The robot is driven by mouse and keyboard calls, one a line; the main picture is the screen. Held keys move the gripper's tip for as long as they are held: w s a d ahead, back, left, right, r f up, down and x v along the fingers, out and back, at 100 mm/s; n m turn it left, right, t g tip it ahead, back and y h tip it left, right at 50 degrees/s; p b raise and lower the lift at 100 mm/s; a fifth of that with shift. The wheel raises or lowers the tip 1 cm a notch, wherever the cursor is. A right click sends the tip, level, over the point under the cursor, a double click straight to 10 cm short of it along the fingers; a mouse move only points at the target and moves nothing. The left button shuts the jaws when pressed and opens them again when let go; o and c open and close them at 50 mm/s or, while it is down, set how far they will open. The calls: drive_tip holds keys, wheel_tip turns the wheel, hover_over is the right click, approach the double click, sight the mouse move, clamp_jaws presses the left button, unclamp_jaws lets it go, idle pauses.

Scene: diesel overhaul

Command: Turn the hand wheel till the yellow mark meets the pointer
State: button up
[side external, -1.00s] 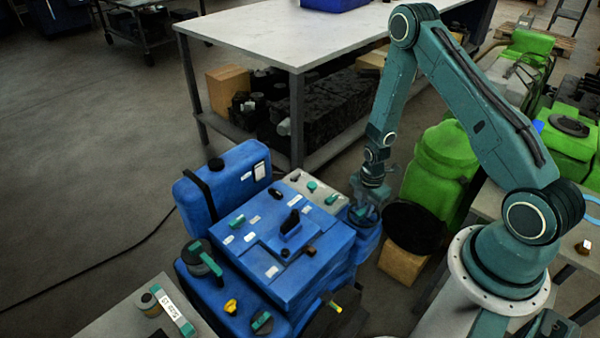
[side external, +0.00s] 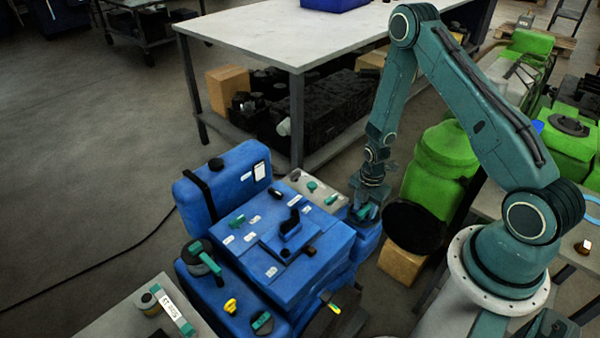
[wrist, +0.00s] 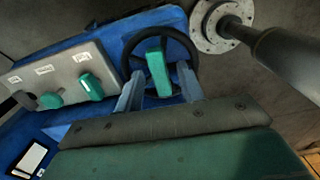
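The hand wheel (wrist: 160,32) is a dark ring on the blue machine, with a teal bar (wrist: 158,73) across its middle in the wrist view. My gripper (wrist: 160,72) has one finger on each side of this bar, with a narrow gap showing beside it; contact is not clear. In the side view my gripper (side external: 366,207) points down at the machine's right end and hides most of the wheel. A yellow mark (side external: 334,308) shows by a dark round part at the machine's lower right. I cannot make out the pointer for certain.
The blue machine (side external: 300,265) carries several knobs and labels. A grey panel (wrist: 70,72) with teal knobs lies left of the wheel. A black round bin top (side external: 413,225) and a green tank (side external: 440,165) stand close right of my gripper. A workbench (side external: 270,35) stands behind.

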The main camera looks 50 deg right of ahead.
drive_tip(key=shift+r, duration=2.75)
drive_tip(key=shift+r, duration=2)
drive_tip(key=shift+r, duration=0.1)
